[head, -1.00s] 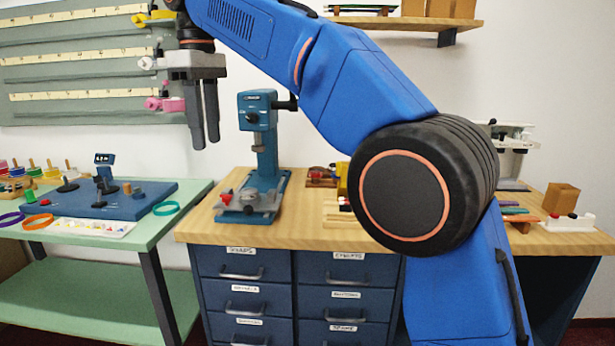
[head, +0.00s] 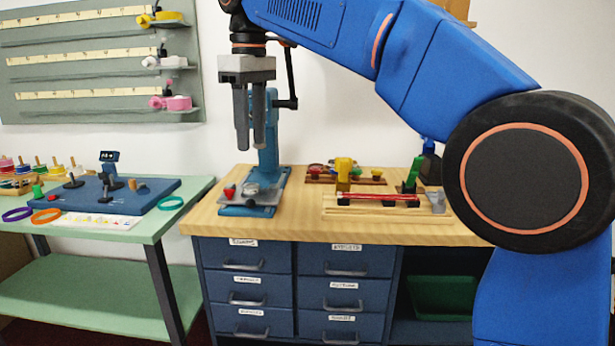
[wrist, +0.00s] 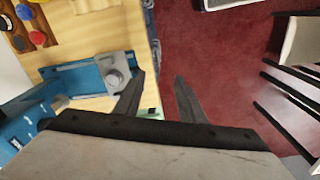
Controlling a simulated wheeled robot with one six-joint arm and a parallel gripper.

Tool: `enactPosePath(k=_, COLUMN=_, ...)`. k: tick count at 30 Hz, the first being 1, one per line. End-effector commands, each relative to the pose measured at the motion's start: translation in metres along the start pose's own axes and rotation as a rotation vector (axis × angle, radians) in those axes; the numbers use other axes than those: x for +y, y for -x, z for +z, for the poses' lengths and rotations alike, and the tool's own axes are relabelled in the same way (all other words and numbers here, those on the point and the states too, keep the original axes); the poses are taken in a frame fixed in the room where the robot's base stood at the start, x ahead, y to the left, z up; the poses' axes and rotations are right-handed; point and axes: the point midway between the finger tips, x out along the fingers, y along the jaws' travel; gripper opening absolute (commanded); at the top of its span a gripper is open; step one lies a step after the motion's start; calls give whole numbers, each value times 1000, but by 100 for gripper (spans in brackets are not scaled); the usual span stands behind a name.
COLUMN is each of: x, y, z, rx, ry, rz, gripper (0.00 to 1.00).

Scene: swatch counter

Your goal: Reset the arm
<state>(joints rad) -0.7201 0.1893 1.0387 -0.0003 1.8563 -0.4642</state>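My gripper (head: 250,145) hangs fingers-down in the head view, in front of the blue press (head: 268,155) and above the wooden counter top. In the wrist view my gripper (wrist: 160,90) shows its two dark fingers apart with nothing between them. The press's base also shows in the wrist view (wrist: 75,78), left of the fingers. My blue arm crosses the upper right of the head view and hides part of the counter.
The wooden counter (head: 300,225) carries a long fixture with a red bar (head: 378,199) and a small tray of coloured knobs (head: 330,176). A green table (head: 150,222) with a blue board (head: 90,196) stands left. Red floor (wrist: 220,60) is open.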

Motion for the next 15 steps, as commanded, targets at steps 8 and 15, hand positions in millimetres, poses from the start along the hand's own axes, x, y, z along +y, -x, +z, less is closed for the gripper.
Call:
enactPosePath(k=8, x=30, y=-17, z=92, rx=50, ry=-201, rz=35, gripper=37)
enactPosePath(k=15, x=40, y=-48, z=177, rx=96, ry=-385, rz=70, gripper=37)
